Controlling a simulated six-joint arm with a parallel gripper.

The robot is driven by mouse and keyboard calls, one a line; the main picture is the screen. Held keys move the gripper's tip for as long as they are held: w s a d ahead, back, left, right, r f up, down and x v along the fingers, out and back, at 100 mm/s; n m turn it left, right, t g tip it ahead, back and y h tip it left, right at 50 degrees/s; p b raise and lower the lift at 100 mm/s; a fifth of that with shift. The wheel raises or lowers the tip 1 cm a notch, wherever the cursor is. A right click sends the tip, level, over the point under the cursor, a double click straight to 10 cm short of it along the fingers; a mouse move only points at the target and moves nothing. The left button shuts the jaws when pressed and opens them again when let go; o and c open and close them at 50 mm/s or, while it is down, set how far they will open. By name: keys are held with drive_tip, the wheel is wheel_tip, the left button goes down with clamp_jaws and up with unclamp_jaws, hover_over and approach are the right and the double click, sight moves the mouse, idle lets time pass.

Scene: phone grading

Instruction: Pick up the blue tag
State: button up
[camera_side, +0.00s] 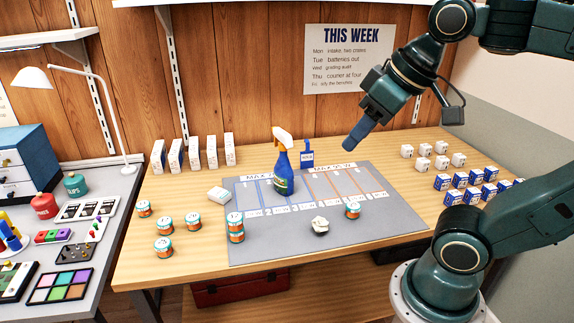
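The blue tag (307,148) is a small blue piece with a narrow upper part and a white label. It appears near the back edge of the grey mat (400,226), just right of a blue spray bottle (284,180) with an orange and white head. My gripper (353,143) is in the air to the right of the tag in the picture, pointing down and left, apart from it. Its fingers look like one blue-grey block from this side, so their opening does not show. Nothing visible hangs from it.
Several orange-and-white tins (193,221) stand left of and on the mat. White boxes (194,154) stand at the back left; blue-and-white boxes (460,180) fill the right. The mat's right part is clear.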

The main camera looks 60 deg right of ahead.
drive_tip(key=w+d+r+m+t+h, duration=0.3)
drive_tip(key=w+d+m+h, duration=0.15)
drive_tip(key=w+d, duration=1.1)
drive_tip(key=w+d+f+m+h, duration=0.25)
drive_tip(key=w+d, duration=0.25)
drive_tip(key=d, duration=0.5)
drive_tip(key=w+d+f+m+h, duration=0.1)
drive_tip(key=w+d+m+h, duration=0.3)
drive_tip(key=d, duration=0.6)
drive_tip(key=n, duration=0.2)
approach(308, 143)
drive_tip(key=shift+s+a+r+y, duration=0.25)
drive_tip(key=shift+s+r+y, duration=0.15)
drive_tip(key=shift+s+r, duration=0.1)
drive_tip(key=shift+w, duration=0.1)
drive_tip(key=shift+x, duration=4.3)
drive_tip(key=shift+d, duration=0.1)
